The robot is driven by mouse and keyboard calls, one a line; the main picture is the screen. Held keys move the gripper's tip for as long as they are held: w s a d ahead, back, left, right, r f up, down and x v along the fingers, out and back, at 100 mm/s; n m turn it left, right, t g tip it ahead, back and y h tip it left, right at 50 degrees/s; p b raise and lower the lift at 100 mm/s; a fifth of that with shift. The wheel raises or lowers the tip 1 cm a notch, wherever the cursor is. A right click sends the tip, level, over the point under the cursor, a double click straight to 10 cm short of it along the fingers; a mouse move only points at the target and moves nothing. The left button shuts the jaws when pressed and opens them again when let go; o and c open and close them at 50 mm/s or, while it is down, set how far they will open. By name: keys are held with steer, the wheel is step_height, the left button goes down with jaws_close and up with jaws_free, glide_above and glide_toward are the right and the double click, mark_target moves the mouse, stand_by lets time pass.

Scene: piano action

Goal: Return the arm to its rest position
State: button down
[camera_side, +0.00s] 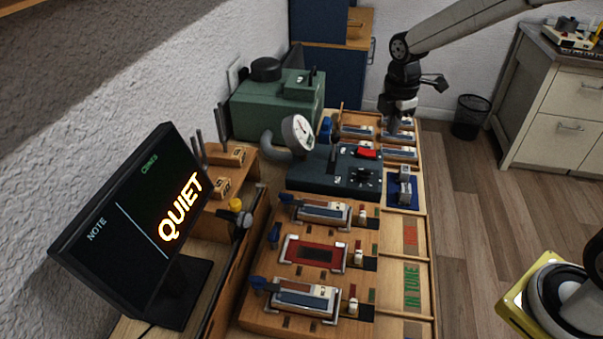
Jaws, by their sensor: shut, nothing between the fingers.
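My gripper (396,122) hangs from my arm at the upper right of the side view. It points down above the far end of the wooden workbench, close to several small metal-and-wood blocks (357,131) there. It is small in the picture and holds nothing that I can see. Whether its fingertips touch the blocks is too small to tell.
A monitor (130,230) reading "QUIET" stands at the left. Several key units, one on a red plate (312,254), line the near bench. A green machine (277,105) stands behind. A waste bin (470,116) and open wooden floor (472,215) lie to the right.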

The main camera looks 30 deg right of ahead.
steer(key=s+a+f+m+t, duration=0.1)
steer(key=s+a+f+m, duration=0.1)
steer(key=s+m, duration=0.6)
steer(key=s+a+f+m+t, duration=0.1)
steer(key=s+a+f+m, duration=0.1)
steer(key=s+m, duration=0.6)
steer(key=shift+a+y, duration=0.2)
steer(key=shift+y, duration=0.1)
